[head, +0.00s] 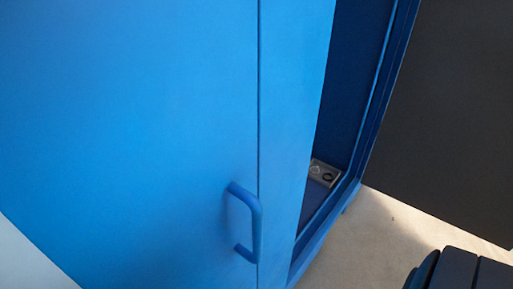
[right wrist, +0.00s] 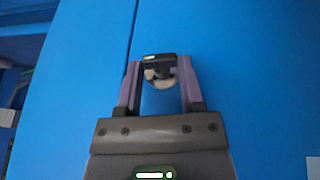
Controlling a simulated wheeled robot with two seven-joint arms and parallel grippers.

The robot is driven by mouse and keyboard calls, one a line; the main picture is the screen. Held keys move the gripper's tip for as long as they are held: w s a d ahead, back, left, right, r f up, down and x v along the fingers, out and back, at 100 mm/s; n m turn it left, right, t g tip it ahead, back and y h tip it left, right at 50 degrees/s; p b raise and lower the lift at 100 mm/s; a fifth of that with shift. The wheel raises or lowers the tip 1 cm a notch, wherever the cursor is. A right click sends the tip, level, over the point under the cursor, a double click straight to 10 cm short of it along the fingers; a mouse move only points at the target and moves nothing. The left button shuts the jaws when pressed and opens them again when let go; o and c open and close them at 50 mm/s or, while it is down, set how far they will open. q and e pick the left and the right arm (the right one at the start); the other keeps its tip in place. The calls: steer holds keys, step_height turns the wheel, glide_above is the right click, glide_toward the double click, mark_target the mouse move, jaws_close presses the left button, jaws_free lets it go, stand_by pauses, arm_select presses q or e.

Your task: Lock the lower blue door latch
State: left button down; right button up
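A small latch (right wrist: 158,62) with a black top and a pale metallic lower part is on the blue door face (right wrist: 230,60) in the right wrist view. My right gripper (right wrist: 160,66) is open, with one purple-grey finger on each side of the latch near the fingertips. I cannot tell whether the fingers touch it. The latch does not show in the head view, where the blue door (head: 130,100) fills the left. My left gripper is not in view.
A blue bar handle (head: 256,220) sticks out beside the door seam. Right of it is a dark blue opening with a small grey plate (head: 324,173) inside. A dark panel (head: 450,110) stands at the right, above pale floor (head: 370,240).

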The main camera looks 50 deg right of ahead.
jaws_close()
steer(key=shift+r+p, duration=0.25)
steer(key=shift+p, duration=0.35)
steer(key=shift+d+y+p, duration=0.15)
steer(key=shift+y+p, duration=0.15)
steer(key=shift+y, duration=0.2)
steer(key=shift+f, duration=0.2)
steer(key=shift+y, duration=0.3)
steer(key=o, duration=0.7)
jaws_free()
steer(key=shift+o, duration=0.2)
